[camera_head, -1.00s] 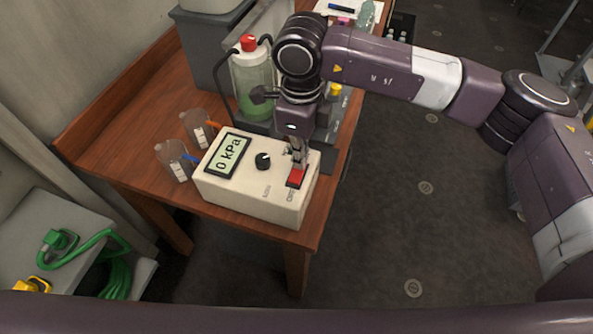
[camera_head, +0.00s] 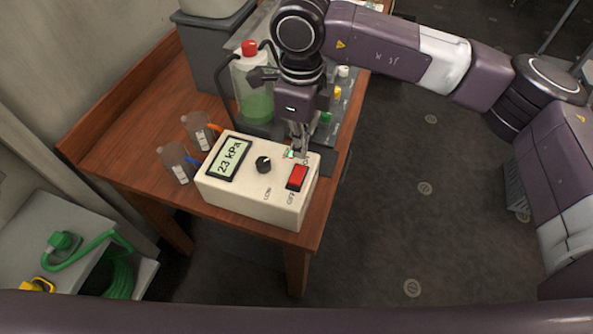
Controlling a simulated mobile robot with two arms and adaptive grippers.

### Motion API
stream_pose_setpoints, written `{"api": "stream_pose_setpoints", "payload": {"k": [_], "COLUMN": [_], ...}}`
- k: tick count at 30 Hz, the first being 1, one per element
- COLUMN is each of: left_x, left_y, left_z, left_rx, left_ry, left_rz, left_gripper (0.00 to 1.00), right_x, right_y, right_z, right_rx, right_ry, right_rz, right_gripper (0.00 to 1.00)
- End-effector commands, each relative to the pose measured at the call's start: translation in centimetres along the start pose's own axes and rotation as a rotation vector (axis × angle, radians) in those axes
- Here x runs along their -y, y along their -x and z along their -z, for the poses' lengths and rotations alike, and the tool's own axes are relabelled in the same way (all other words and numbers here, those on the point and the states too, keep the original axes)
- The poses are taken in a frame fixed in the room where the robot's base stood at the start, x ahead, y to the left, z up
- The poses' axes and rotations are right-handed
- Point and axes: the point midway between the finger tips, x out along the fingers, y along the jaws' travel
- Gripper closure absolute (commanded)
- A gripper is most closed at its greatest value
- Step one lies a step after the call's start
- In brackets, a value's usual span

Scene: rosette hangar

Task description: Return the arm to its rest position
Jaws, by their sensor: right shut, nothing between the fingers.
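My right arm reaches in from the right over a wooden table. My right gripper (camera_head: 298,150) points down, shut and empty, at the back right of a cream control box (camera_head: 240,200). Its tips are close to a small green light (camera_head: 291,154) and behind the red switch (camera_head: 297,177); I cannot tell whether they touch the box. The box display (camera_head: 229,157) reads 23 kPa. A black knob (camera_head: 264,164) sits in the middle of its top. My left gripper does not show.
A bottle with a red cap and green liquid (camera_head: 256,105) stands behind the box. A grey bin (camera_head: 205,45) is at the back. Green cable (camera_head: 118,270) lies lower left. The floor right is clear.

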Motion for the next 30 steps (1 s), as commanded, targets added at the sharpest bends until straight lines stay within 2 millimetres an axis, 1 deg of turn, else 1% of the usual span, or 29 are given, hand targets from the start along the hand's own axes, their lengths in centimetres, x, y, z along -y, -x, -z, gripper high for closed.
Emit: {"api": "stream_pose_setpoints", "payload": {"k": [1,3,7,23,26,29,30], "left_x": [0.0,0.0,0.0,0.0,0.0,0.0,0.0], "left_y": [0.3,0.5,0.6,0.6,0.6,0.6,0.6], "left_z": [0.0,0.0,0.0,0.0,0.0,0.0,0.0], "left_rx": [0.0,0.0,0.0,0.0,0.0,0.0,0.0], "left_ry": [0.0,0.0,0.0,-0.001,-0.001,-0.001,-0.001], "left_rz": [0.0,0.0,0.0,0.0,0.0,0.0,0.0], "left_gripper": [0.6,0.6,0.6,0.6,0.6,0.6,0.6], "right_x": [0.0,0.0,0.0,-0.1,-1.4,-4.9,-7.0], "right_y": [0.6,1.1,1.8,1.8,1.3,0.7,0.6], "right_z": [0.0,0.0,0.0,-0.1,-1.0,-3.5,-5.0], "right_rx": [0.001,0.0,-0.001,0.002,0.04,0.146,0.211], "right_ry": [0.0,0.0,0.0,0.001,0.013,0.04,0.05], "right_rz": [0.001,0.001,0.001,-0.003,-0.043,-0.153,-0.219], "right_gripper": [1.0,1.0,1.0,1.0,1.0,1.0,1.0]}}
